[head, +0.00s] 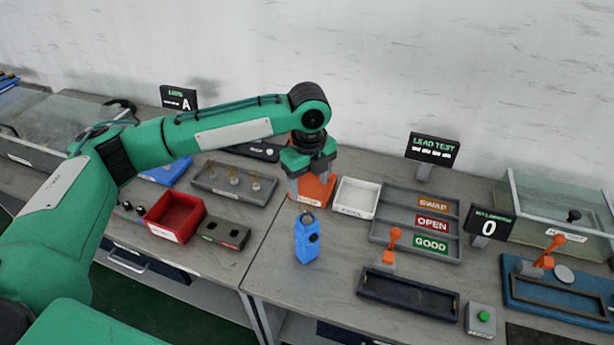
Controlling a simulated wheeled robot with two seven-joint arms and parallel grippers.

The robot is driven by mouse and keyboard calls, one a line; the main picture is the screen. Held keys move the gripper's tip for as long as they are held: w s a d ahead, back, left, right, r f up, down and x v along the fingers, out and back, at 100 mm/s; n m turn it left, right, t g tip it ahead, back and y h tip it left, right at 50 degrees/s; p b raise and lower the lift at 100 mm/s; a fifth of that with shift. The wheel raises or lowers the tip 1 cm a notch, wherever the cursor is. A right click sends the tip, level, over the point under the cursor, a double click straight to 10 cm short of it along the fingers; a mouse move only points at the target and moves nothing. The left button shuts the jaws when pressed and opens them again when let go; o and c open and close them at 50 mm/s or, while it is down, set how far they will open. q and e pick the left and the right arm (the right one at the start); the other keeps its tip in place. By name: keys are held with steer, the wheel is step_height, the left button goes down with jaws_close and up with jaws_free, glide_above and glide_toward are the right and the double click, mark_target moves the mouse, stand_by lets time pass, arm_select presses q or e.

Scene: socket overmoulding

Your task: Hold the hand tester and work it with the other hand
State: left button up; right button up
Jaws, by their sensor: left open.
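The hand tester (306,240) looks to be the blue upright device with a dark round spot on its face and a small pale tip on top. It stands on the bench near the middle of the head view. My left gripper (310,190) points down, open, just above and behind the tester in the picture, in front of an orange stand (318,190). I see nothing between its fingers that it holds, and it appears apart from the tester. My right gripper is out of view.
A white bin (356,198) and a grey sorting tray (388,203) marked SWAP, OPEN and GOOD stand right of the gripper. A dark fixture with an orange lever (391,243) is at front right. A red box (173,214) is at left. Bare bench surrounds the tester.

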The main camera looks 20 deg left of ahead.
mark_target(307, 216)
arm_select(q)
steer(key=shift+w+a+r, duration=0.2)
steer(key=shift+a+r, duration=0.05)
steer(key=shift+a, duration=0.05)
step_height(307, 216, down, 12)
steer(key=p, duration=0.3)
steer(key=shift+f+p, duration=0.1)
steer(key=shift+p, duration=0.25)
steer(key=shift+f, duration=0.75)
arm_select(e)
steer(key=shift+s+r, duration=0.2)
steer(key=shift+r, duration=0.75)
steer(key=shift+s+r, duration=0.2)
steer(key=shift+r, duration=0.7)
arm_select(q)
steer(key=shift+c, duration=0.4)
steer(key=c, duration=1.1)
steer(key=o, duration=0.3)
steer(key=shift+c, duration=0.8)
